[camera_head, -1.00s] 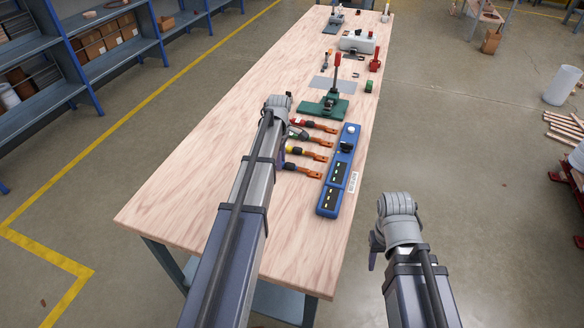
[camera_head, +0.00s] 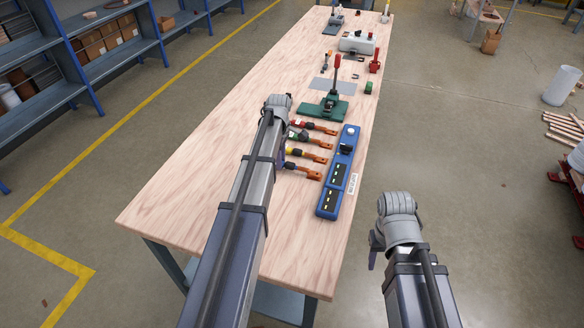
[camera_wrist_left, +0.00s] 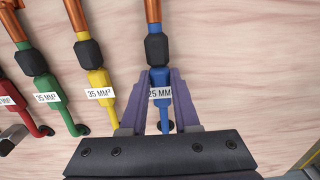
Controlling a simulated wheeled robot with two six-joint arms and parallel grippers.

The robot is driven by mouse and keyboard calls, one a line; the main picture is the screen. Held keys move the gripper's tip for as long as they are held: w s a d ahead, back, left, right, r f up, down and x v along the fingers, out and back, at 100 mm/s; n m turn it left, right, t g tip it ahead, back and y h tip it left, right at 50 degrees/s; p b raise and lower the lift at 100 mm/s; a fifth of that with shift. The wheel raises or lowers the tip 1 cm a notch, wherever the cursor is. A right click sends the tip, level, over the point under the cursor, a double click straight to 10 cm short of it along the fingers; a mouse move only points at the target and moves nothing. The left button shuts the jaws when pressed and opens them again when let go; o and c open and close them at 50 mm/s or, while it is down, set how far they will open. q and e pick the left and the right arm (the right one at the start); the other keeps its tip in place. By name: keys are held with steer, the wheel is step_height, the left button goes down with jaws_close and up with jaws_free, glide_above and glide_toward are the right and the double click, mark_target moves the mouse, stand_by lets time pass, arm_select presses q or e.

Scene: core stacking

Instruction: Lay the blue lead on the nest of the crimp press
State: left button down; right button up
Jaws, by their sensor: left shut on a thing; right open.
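The blue lead (camera_wrist_left: 154,80) stands out in the left wrist view, with a copper end, black sleeve and "25 MM²" label. My left gripper (camera_wrist_left: 160,90) is shut on its blue part, one purple finger on each side. The lead appears low over or on the wooden bench; I cannot tell which. The crimp press (camera_head: 325,108) has a green base and an upright red-topped lever. Its nest is too small to make out. My right gripper (camera_head: 373,260) shows only partly, open, off the bench's right side.
Yellow (camera_wrist_left: 98,85), green (camera_wrist_left: 48,90) and red (camera_wrist_left: 22,95) leads lie beside the blue one. A blue control box (camera_head: 325,203) stands at the bench's right edge, close to the lugs. The bench's near left (camera_head: 190,205) is clear.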

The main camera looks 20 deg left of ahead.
arm_select(q)
steer(key=shift+r+p, duration=1.55)
steer(key=shift+r, duration=0.15)
